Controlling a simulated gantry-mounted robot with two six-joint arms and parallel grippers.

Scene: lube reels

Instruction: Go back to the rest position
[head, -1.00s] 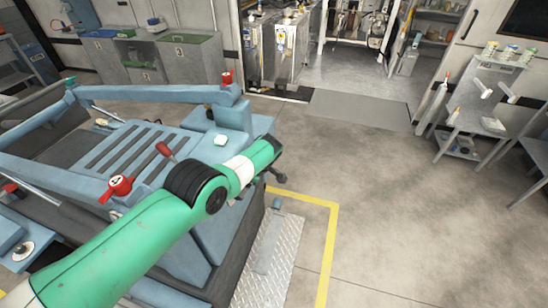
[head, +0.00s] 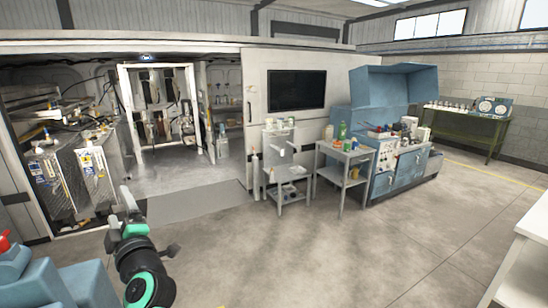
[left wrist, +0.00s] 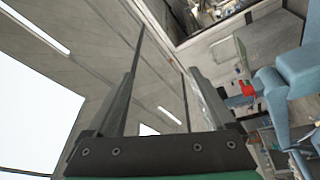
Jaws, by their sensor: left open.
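My left arm, green and black, rises from the bottom left of the head view, with the left gripper (head: 128,200) at its upper end, partly hidden by the wrist. In the left wrist view the left gripper (left wrist: 165,62) has its two dark fingers spread, with nothing between them. It points toward the ceiling (left wrist: 90,60) and touches nothing there. My right gripper is in neither view.
Blue machinery (head: 45,285) stands at the bottom left, close to my left arm. Grey carts (head: 345,172) and a blue workbench (head: 400,180) stand toward the right. The concrete floor (head: 330,255) in the middle is clear.

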